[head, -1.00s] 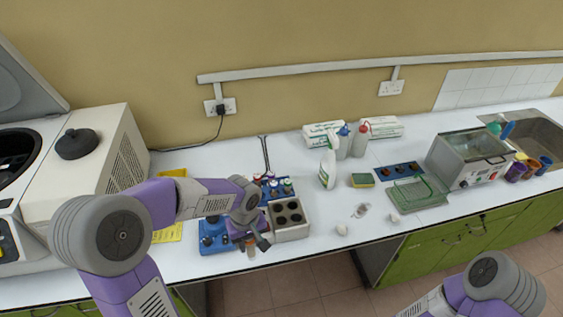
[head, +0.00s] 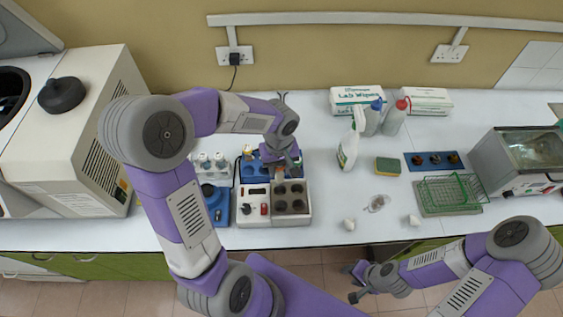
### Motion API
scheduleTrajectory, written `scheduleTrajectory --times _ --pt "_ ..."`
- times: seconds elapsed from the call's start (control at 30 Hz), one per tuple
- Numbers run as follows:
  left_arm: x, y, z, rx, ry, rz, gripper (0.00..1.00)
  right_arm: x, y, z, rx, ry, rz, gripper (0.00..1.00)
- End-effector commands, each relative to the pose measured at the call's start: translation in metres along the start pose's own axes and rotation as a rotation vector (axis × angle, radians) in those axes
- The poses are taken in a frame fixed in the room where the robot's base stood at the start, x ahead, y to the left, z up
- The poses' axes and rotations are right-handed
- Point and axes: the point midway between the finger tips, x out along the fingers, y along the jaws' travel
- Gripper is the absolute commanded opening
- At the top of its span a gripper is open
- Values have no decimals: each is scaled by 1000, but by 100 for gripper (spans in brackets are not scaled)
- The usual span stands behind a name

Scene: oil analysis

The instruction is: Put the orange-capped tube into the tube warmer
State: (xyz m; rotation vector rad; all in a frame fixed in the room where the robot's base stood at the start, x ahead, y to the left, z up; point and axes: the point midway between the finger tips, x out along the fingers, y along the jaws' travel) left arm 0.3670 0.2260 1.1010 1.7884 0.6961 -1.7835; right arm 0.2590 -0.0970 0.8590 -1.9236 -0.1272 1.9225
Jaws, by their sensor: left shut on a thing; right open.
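My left gripper (head: 284,161) is above the blue rack (head: 249,177), just behind the four-hole block. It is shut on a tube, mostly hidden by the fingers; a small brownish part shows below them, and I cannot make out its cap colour. The tube warmer seems to be the white unit with four dark round wells (head: 307,213) and a control panel on its left. The wells look empty. A yellow-orange cap (head: 248,149) shows in the blue rack. My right gripper (head: 357,283) is open and empty, in front of the bench edge.
A white rack (head: 206,171) of capped tubes and a blue device (head: 217,205) stand left of the warmer. A spray bottle (head: 348,150), sponge (head: 388,166) and wire basket (head: 450,194) stand to the right.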

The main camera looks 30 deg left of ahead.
Motion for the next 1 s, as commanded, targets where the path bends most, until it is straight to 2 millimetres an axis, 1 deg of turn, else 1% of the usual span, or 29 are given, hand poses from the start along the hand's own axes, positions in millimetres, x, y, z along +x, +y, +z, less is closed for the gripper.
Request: scheduleTrajectory --times 0.03,0.77,0.83,1.0 --pt "7 0 0 0 -1 -1 5 5 2 -1 0 1 0 43" --pt "80 0 0 -1 -1 -1 5 50 19 -3 0 1 0 43" --pt "88 0 0 0 0 0 5 57 21 -3 0 1 0 43" --pt "99 0 0 0 0 0 5 68 25 -4 0 1 0 43"
